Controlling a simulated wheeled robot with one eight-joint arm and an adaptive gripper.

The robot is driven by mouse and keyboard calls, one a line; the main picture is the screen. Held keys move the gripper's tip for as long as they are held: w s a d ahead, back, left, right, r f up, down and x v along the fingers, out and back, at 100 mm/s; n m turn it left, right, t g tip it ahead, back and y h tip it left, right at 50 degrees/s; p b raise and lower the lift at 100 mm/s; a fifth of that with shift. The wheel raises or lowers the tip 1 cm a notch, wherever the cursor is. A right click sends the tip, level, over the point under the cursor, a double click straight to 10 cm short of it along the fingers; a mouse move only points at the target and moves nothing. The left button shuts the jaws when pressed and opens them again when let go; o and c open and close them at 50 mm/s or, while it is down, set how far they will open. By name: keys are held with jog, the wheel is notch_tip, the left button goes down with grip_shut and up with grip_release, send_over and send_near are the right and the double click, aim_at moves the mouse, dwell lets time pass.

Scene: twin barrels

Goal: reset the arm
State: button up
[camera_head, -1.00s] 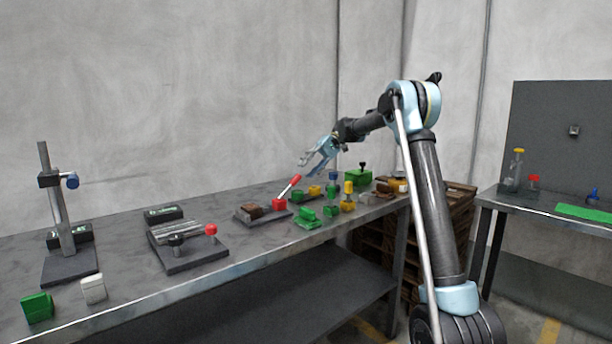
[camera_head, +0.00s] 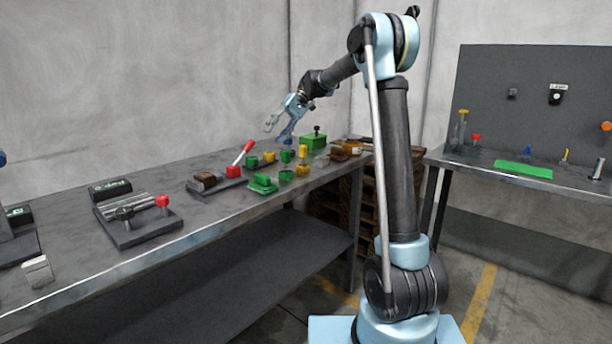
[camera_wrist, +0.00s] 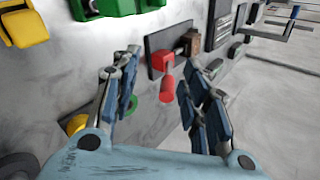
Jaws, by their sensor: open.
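My arm (camera_head: 398,150) rises from my base and bends over the far end of the long bench. My gripper (camera_head: 280,124) hangs in the air above the coloured parts, with its fingers pointing left and down. In the wrist view my gripper (camera_wrist: 160,95) has its two fingers wide apart with nothing held between them. The red-handled lever device (camera_head: 233,171) stands on the bench below and left of my gripper. Its red handle (camera_wrist: 167,85) shows beyond the gap between the fingers in the wrist view, apart from them.
The long bench (camera_head: 150,250) also carries a clamp fixture with a red knob (camera_head: 162,201), green and yellow blocks and a green box (camera_head: 313,142). A second table (camera_head: 480,165) with a dark pegboard (camera_head: 540,80) stands at right. Wooden pallets (camera_head: 330,207) sit between them.

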jog(key=s+d+f+m+t+h, duration=0.1)
jog(key=s+d+f+m+t, duration=0.15)
jog(key=s+d, duration=0.7)
jog(key=s+d+f+m+t+h, duration=0.1)
jog(key=s+d+f+t+h, duration=0.15)
jog(key=s+d, duration=0.7)
jog(key=s+d+f+m+t+h, duration=0.1)
jog(key=s+d+f+t, duration=0.1)
jog(key=s+d+f, duration=0.4)
jog(key=s+d+f+m+t+h, duration=0.1)
jog(key=s+d+f+h, duration=0.1)
jog(key=s+d+f, duration=0.5)
jog(key=s+f, duration=0.5)
jog(key=f, duration=0.2)
jog(key=shift+s+d+t, duration=0.15)
jog(key=shift+d+t, duration=0.1)
jog(key=shift+t, duration=0.15)
jog(key=shift+f+m, duration=0.1)
jog(key=shift+m, duration=0.15)
jog(key=shift+w+f, duration=0.2)
jog(key=shift+w, duration=0.25)
